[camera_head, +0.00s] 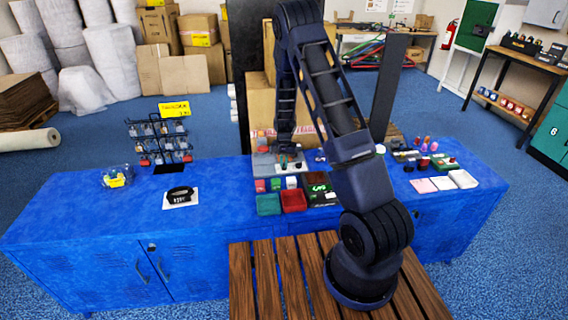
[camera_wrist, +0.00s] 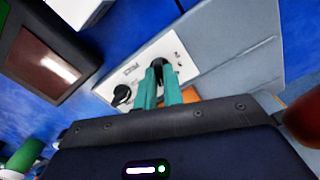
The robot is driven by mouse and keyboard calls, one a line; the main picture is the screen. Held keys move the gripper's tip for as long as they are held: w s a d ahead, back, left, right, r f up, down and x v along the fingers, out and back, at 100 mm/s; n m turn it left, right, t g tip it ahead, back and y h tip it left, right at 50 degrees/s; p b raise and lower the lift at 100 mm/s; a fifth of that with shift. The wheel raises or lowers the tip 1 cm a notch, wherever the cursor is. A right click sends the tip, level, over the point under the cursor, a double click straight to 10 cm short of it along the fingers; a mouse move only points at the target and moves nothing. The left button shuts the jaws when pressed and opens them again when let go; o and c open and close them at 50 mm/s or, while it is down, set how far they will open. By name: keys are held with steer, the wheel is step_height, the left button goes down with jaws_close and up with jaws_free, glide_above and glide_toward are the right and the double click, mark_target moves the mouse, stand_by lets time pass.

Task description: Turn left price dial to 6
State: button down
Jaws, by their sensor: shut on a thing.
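The grey price device (camera_head: 265,160) stands on the blue bench; in the wrist view its white dial panel (camera_wrist: 140,66) slants across the middle. One black dial (camera_wrist: 160,64) is between the teal fingertips of my gripper (camera_wrist: 161,78), which is shut on it. A second black dial (camera_wrist: 122,95) sits free to the left and below on the same panel. The numbers around the dials are too small to read, so the setting cannot be told. In the head view my gripper (camera_head: 286,158) points down at the device and its fingertips are hard to make out.
A green bin (camera_head: 269,205) and a red bin (camera_head: 293,201) stand in front of the device. Small goods crowd the right side.

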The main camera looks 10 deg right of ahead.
steer(key=shift+m, duration=0.6)
steer(key=c, duration=1.5)
jaws_free()
steer(key=shift+r, duration=0.1)
step_height(320, 180, up, 11)
steer(key=shift+f, duration=0.15)
